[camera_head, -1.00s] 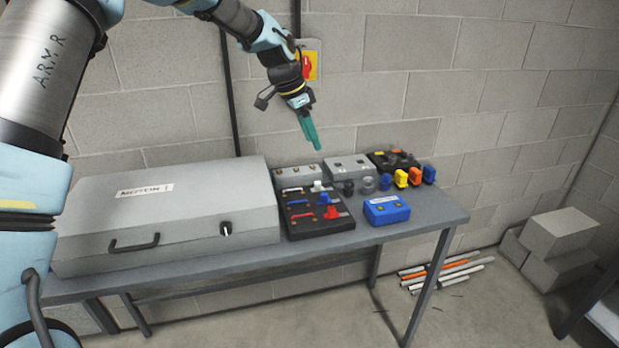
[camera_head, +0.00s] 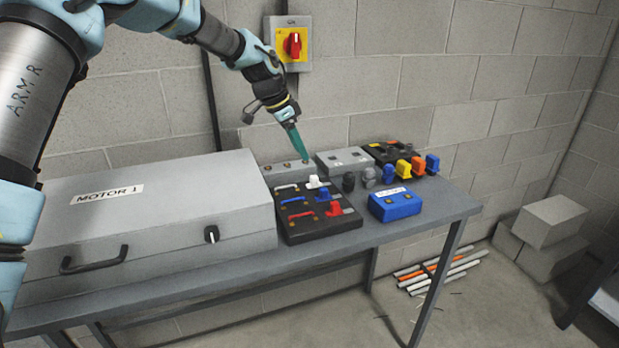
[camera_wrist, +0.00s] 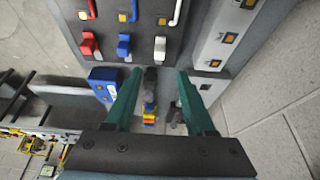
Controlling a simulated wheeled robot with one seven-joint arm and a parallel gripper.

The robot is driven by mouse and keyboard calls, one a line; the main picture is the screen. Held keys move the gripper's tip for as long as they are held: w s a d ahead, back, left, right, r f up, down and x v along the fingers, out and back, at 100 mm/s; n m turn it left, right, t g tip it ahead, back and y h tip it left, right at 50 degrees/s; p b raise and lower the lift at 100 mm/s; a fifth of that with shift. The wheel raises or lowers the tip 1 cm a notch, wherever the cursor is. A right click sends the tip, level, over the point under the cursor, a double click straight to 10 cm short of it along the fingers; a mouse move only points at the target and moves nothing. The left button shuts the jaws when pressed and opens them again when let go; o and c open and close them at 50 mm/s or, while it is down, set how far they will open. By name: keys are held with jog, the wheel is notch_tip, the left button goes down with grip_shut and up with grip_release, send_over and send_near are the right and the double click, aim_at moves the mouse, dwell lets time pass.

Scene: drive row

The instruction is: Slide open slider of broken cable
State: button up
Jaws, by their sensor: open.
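A black board (camera_head: 293,236) on the bench holds white, blue and red cable loops on its left. A white connector (camera_head: 314,181), a blue connector (camera_head: 322,195) and a red connector (camera_head: 334,209) sit on its right. In the wrist view the board's red connector (camera_wrist: 90,45), blue connector (camera_wrist: 124,46) and white connector (camera_wrist: 159,48) show at the top. I cannot tell which cable is broken. My gripper (camera_head: 304,158) has green fingers pointing down, behind the board by the grey boxes. In the wrist view it (camera_wrist: 160,74) is open and empty, beyond the connector row.
A large grey MOTOR 1 box (camera_head: 150,210) stands left. Grey boxes (camera_head: 343,160) line the wall. A blue box (camera_head: 396,204) and several small coloured connectors, including a yellow one (camera_head: 403,168), stand right. A red switch (camera_head: 293,45) is on the wall.

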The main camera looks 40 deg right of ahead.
aim_at(313, 177)
jog(key=p+x, duration=0.3)
jog(key=x, duration=0.6)
jog(key=shift+s+d+f, duration=0.1)
jog(key=shift+d+f, duration=0.05)
jog(key=shift+f, duration=0.2)
jog(key=shift+c, duration=0.3)
grip_shut()
dwell(0.6)
